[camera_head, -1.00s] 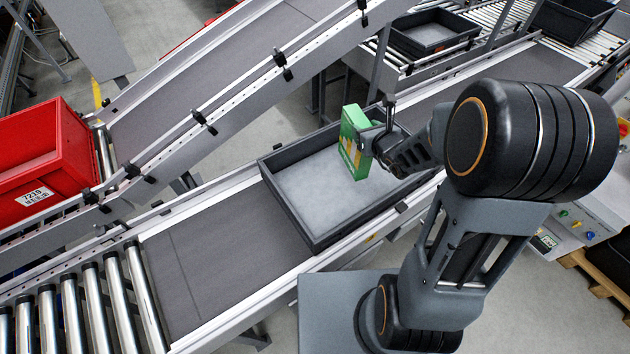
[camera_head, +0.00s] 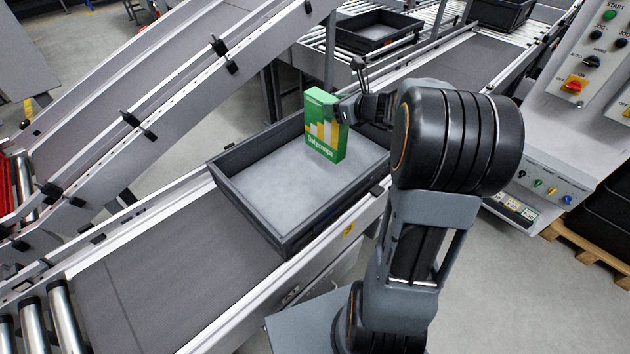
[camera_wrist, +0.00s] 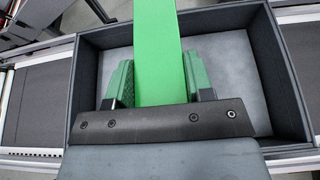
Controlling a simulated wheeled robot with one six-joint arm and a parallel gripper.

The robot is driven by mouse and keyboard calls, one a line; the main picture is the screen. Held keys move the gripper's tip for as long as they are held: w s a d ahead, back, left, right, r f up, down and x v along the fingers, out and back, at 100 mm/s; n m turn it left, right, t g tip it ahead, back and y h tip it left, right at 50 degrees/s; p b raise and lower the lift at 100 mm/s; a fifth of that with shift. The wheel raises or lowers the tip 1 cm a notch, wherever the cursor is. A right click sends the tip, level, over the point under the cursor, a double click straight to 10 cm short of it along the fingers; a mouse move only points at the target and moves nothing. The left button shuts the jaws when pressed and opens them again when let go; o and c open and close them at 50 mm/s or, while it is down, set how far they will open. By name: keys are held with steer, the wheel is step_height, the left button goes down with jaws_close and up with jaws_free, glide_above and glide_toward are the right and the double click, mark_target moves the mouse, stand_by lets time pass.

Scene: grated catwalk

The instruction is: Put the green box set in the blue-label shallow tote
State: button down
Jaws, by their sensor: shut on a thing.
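The green box set (camera_head: 325,128), with a yellow bar design and white lettering, is upright in the head view. My gripper (camera_head: 345,110) is shut on its upper right side. In the wrist view the green box (camera_wrist: 157,50) runs between the two fingers of my gripper (camera_wrist: 158,85). The box is over the inside of a shallow dark grey tote (camera_head: 232,193) on the conveyor; I cannot tell whether it touches the tote floor. The tote's walls also show in the wrist view (camera_wrist: 285,75). Its floor is pale grey and otherwise empty. No blue label shows on it.
Another dark tote (camera_head: 378,32) stands on rollers at the back, with one more (camera_head: 500,14) at the far right. A sloped conveyor (camera_head: 150,110) rises on the left. A control panel (camera_head: 580,100) is at right. The near belt (camera_head: 170,280) is bare.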

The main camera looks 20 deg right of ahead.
mark_target(328, 138)
step_height(328, 138, down, 11)
steer(key=d+b, duration=0.2)
steer(key=b, duration=0.1)
steer(key=shift+s+d+f, duration=0.15)
steer(key=shift+s+d, duration=0.1)
steer(key=shift+d, duration=0.1)
steer(key=shift+f, duration=0.1)
steer(key=shift+f, duration=0.15)
steer(key=c, duration=0.5)
jaws_free()
